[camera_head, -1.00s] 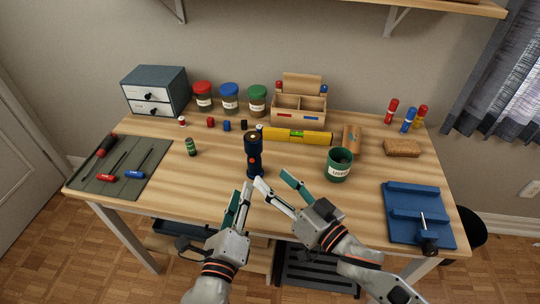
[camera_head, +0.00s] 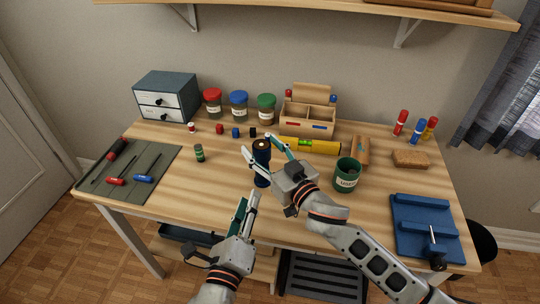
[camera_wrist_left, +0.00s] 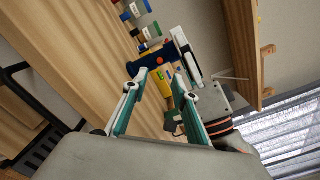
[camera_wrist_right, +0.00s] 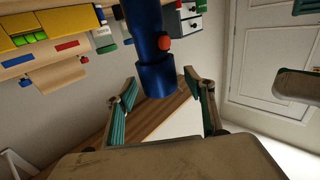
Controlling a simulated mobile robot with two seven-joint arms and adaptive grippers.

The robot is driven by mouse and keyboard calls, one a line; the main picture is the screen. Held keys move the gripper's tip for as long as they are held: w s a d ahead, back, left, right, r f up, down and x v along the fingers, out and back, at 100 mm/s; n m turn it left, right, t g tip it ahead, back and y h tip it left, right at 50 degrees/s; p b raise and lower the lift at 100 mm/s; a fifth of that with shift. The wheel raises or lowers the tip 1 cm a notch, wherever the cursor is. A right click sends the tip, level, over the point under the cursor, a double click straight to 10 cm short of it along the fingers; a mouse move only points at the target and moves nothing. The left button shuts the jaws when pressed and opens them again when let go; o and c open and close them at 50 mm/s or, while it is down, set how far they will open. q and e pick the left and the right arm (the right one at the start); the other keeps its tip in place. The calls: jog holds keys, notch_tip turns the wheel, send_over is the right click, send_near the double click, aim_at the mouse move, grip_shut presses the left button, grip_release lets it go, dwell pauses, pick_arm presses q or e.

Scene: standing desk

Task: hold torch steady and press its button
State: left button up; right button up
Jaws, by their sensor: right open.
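The dark blue torch (camera_head: 262,181) stands upright on the desk, lens end up. Its red button (camera_wrist_right: 164,43) shows on its side in the right wrist view, and in the left wrist view (camera_wrist_left: 160,61). My right gripper (camera_head: 256,146) is open at the upper part of the torch, one finger passing in front of it and the other behind. In the right wrist view the torch (camera_wrist_right: 157,80) stands between the spread fingers; I cannot tell whether they touch it. My left gripper (camera_head: 249,197) is open and empty, lower and nearer the desk's front edge, pointing toward the torch.
A green cup (camera_head: 346,178) stands right of the torch, near my right gripper. A yellow level (camera_head: 312,146) lies behind. A blue vise-like fixture (camera_head: 425,226) is right. The front middle desk is clear.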

jog(key=shift+w+a, duration=0.15)
jog(key=shift+w, duration=0.15)
jog(key=c, duration=1.3)
pick_arm(q)
grip_shut()
jog(key=shift+d, duration=0.1)
